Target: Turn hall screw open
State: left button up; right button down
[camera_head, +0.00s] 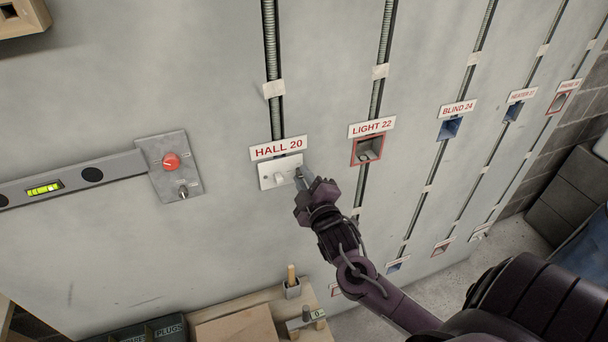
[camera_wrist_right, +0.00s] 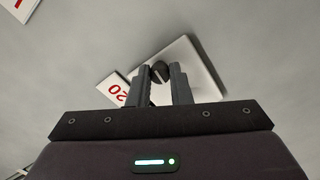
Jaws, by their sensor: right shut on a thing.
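The white hall switch plate (camera_head: 268,178) is on the grey wall under the sign reading HALL 20 (camera_head: 277,148). My right gripper (camera_head: 299,174) reaches to the plate's right end. In the right wrist view, its two fingers (camera_wrist_right: 158,76) are closed on the dark, round, slotted hall screw (camera_wrist_right: 159,72), in front of the white plate (camera_wrist_right: 190,68). The head view does not show the screw clearly behind the fingers. My left gripper is not in view.
A red-framed box under the LIGHT 22 sign (camera_head: 372,127) is right of my gripper. A grey panel with a red knob (camera_head: 171,161) and a spirit level (camera_head: 75,178) are on the left. Below is a wooden shelf (camera_head: 262,297) with tools. Bare wall lies between.

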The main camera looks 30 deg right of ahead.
jog(key=shift+n, duration=0.7)
jog(key=c, duration=1.3)
grip_release()
jog(key=shift+s+a+f, duration=0.1)
jog(key=shift+s, duration=0.15)
jog(key=b+v, duration=0.2)
jog(key=v, duration=0.5)
jog(key=shift+s, duration=0.1)
